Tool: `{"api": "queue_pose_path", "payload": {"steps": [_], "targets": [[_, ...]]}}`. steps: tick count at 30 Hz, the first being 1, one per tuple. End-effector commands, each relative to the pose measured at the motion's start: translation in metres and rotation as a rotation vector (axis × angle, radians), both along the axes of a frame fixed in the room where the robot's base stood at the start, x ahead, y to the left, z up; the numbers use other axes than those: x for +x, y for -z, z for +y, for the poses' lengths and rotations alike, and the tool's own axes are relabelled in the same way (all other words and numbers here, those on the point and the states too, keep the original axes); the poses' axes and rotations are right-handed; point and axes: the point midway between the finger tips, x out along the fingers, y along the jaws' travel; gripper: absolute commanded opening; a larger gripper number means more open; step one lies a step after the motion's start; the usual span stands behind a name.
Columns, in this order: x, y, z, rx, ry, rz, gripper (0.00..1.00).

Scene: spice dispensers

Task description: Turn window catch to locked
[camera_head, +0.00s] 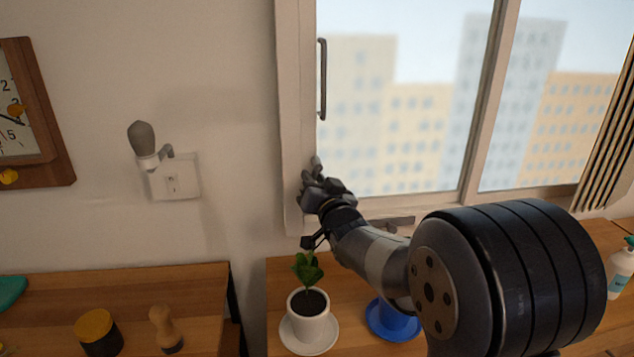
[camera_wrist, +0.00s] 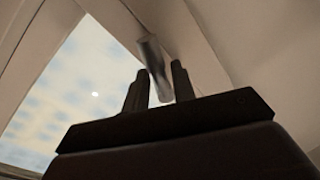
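The window catch (camera_wrist: 154,62) is a grey, rod-like lever on the pale window frame. In the wrist view it slants down from upper left, and its lower end lies between the two fingers of my gripper (camera_wrist: 159,76). The fingers stand apart, one on each side of the catch, with little space around it. I cannot tell whether they press on it. In the head view my gripper (camera_head: 318,180) is at the lower left of the window frame, and the catch's tip (camera_head: 316,161) shows just above it. The rest of the catch is hidden by my gripper.
A vertical window handle (camera_head: 322,80) is higher on the frame. A potted plant (camera_head: 308,312) on a saucer and a blue dish (camera_head: 393,322) are on the wooden counter below my arm.

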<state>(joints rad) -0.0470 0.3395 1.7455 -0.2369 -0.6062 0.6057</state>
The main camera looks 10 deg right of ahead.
Motion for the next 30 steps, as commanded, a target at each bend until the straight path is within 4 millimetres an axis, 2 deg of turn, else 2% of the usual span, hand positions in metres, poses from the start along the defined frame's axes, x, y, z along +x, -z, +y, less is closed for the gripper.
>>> {"api": "queue_pose_path", "payload": {"steps": [5, 14, 17, 24, 30], "targets": [[0.0, 0.0, 0.0, -0.001, 0.0, 0.0, 0.39], [0.0, -0.005, 0.0, -0.001, 0.0, -0.001, 0.39], [0.0, -0.019, 0.0, -0.002, 0.0, -0.004, 0.39], [0.0, -0.07, 0.001, -0.002, -0.002, -0.01, 0.39], [0.0, -0.095, 0.0, -0.001, -0.001, -0.005, 0.39]]}}
